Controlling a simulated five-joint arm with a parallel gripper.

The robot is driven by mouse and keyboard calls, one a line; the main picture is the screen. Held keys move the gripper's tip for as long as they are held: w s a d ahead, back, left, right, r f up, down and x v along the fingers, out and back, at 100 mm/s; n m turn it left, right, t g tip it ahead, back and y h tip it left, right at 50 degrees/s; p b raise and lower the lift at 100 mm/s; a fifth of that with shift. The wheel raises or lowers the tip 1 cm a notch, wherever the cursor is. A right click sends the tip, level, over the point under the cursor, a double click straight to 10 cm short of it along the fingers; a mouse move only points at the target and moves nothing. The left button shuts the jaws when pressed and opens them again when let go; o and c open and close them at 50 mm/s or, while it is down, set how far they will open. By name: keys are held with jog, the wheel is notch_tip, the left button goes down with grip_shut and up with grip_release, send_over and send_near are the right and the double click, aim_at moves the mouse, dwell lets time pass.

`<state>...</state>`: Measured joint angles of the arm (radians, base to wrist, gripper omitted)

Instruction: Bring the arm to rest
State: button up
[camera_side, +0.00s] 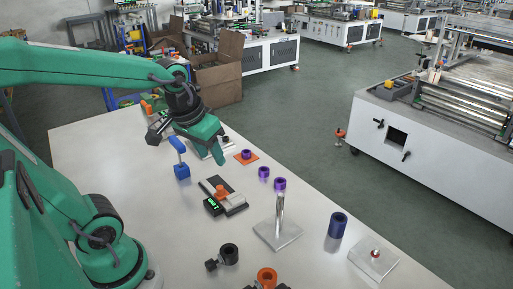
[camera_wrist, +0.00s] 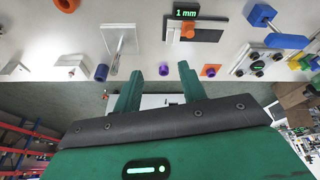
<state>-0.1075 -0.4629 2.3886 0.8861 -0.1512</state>
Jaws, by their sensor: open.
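My green gripper (camera_side: 220,158) hangs above the far part of the table, its fingers pointing down. It is open, and nothing shows held in it. In the wrist view its two fingers (camera_wrist: 160,72) are spread apart. A small purple ring (camera_wrist: 164,70) appears between the fingertips there. In the side view that purple ring (camera_side: 264,172) stands on the table, to the right of the fingers and apart from them.
A gauge with a lit display (camera_side: 228,197) and a blue block with a handle (camera_side: 181,170) lie nearby. A metal post (camera_side: 280,212) carries a purple ring. The table's left middle is clear.

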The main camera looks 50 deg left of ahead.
jog(key=shift+s+d+r+m+t, duration=0.3)
jog(key=shift+s+d+r+m, duration=0.15)
jog(key=shift+s, duration=0.25)
jog(key=shift+s+d+r+m+t, duration=0.3)
jog(key=shift+s+d+m, duration=0.25)
jog(key=shift+s, duration=0.2)
jog(key=shift+s+d+r+m+t, duration=0.3)
jog(key=shift+s+d+r+m, duration=0.15)
jog(key=shift+s, duration=0.25)
